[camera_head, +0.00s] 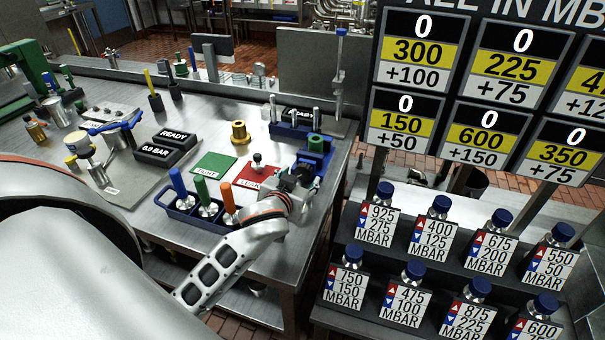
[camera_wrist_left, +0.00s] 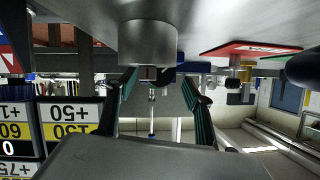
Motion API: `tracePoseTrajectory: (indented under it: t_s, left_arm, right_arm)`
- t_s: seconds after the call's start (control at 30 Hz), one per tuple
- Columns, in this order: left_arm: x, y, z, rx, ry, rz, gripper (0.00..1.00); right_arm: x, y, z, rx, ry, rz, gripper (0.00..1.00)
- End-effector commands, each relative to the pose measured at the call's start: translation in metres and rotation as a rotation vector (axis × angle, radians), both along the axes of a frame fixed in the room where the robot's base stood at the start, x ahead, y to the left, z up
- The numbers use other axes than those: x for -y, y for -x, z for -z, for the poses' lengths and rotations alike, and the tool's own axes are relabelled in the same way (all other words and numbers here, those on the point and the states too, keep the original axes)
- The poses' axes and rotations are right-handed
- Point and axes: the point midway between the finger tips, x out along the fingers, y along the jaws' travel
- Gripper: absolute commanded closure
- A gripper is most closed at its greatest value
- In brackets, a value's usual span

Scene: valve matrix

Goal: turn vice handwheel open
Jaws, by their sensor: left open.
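The vice appears as a blue block (camera_head: 314,160) with a green part on top, at the right edge of the steel table. My left gripper (camera_head: 302,172) is at its near side and covers part of it. I cannot make out the handwheel for certain in the head view. My right gripper is not in view.
A red mat (camera_head: 262,176), a green mat (camera_head: 213,164) and a brass fitting (camera_head: 239,132) lie left of the vice. A blue rack (camera_head: 180,211) holds tools with coloured handles. Display panels (camera_head: 415,65) and blue-knobbed blocks (camera_head: 428,235) stand to the right, past the table edge.

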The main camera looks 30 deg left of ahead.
Motion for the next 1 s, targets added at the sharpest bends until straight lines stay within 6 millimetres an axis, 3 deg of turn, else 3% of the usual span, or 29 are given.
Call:
tracePoseTrajectory:
  t_s: [0.23,0.6,0.77,1.0]
  left_arm:
    - [-0.01,-0.027,0.011,0.0,-0.001,-0.002,0.48]
    - [-0.011,-0.033,0.014,0.001,0.003,-0.001,0.48]
    - [-0.011,-0.033,0.014,0.001,0.002,-0.002,0.87]
    - [-0.011,-0.033,0.014,0.002,0.008,-0.002,0.87]
  right_arm:
    - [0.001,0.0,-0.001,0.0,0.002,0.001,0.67]
    - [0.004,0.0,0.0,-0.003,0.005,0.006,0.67]
    - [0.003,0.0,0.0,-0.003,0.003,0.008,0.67]
    - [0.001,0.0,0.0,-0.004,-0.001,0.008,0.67]
